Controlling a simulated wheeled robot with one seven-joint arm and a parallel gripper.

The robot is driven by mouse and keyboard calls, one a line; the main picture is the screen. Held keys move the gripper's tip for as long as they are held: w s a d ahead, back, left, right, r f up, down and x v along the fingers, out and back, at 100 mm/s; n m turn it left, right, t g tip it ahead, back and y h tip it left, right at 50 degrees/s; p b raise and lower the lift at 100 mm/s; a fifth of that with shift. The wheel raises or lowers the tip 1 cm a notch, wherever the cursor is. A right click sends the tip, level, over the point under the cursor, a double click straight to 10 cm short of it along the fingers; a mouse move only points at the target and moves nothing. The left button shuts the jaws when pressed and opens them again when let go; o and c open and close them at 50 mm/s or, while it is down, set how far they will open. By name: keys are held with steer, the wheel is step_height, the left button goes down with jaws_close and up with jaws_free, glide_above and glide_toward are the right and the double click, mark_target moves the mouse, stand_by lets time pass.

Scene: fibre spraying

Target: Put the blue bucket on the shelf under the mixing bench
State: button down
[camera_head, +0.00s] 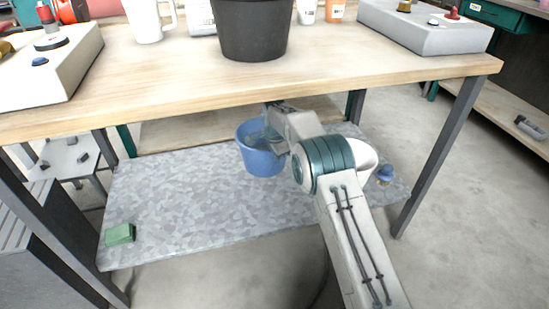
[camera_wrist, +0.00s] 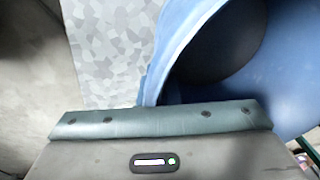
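The blue bucket (camera_head: 262,162) is under the mixing bench, over the grey speckled shelf (camera_head: 190,190). It is roughly upright, and I cannot tell whether its base touches the shelf. My gripper (camera_head: 270,128) reaches under the bench top to the bucket's rim. In the wrist view the bucket (camera_wrist: 290,75) fills the right side, and its wall runs down to my gripper (camera_wrist: 150,112), which looks shut on it. The fingertips are partly hidden. The bench's wooden top (camera_head: 330,75) is close above the bucket and my wrist.
A green block (camera_head: 120,234) lies at the shelf's front left, and a small blue and yellow item (camera_head: 385,175) at its right. Dark bench legs (camera_head: 435,155) bound the space. The shelf's left and middle are mostly clear. A black bucket (camera_head: 252,30) stands on the bench top.

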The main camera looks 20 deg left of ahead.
steer(key=s+d+f+b, duration=0.1)
steer(key=s+f+b, duration=0.5)
steer(key=s+f, duration=0.3)
steer(key=shift+s+f, duration=0.15)
stand_by(0.5)
steer(key=shift+f, duration=0.2)
steer(key=c, duration=1.6)
jaws_free()
steer(key=shift+s, duration=0.1)
steer(key=shift+c, duration=0.2)
step_height(320, 180, up, 12)
steer(key=s+p, duration=0.2)
steer(key=p, duration=0.2)
steer(key=shift+d, duration=0.2)
